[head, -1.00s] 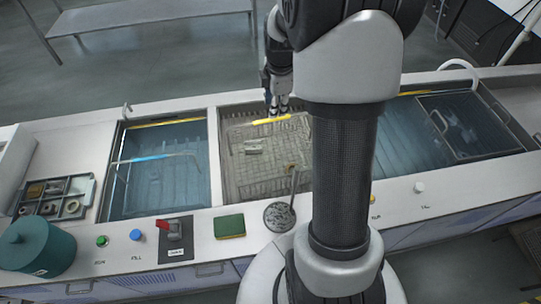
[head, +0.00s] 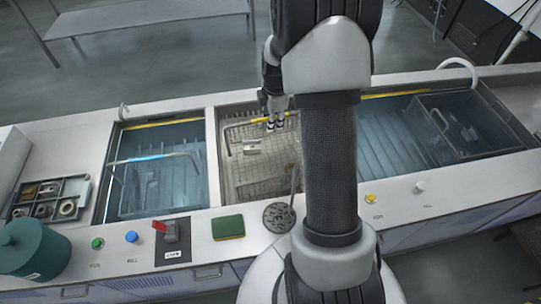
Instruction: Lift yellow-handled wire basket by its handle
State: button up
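The yellow-handled wire basket (head: 236,183) sits in the middle tank, with a small grey metal part (head: 252,149) lying inside it. Its bent wire handle rises above the basket, with a yellow grip (head: 289,115) along the top bar. My gripper (head: 274,125) points down at the yellow grip and covers part of it. The fingers appear to be at the grip's height. They are too small to show whether they are apart or closed on it. My arm hides the right side of the middle tank.
A blue-handled basket (head: 153,159) stands in the left tank, and another basket (head: 462,129) is in the right tank. The front ledge holds a red lever (head: 160,226), buttons, a green sponge (head: 228,227) and a round drain plate (head: 279,217). A teal pot (head: 35,253) and parts tray (head: 47,198) are at left.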

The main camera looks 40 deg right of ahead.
jog(key=shift+c, duration=0.5)
grip_shut()
jog(key=shift+w+r, duration=0.1)
jog(key=shift+r, duration=0.05)
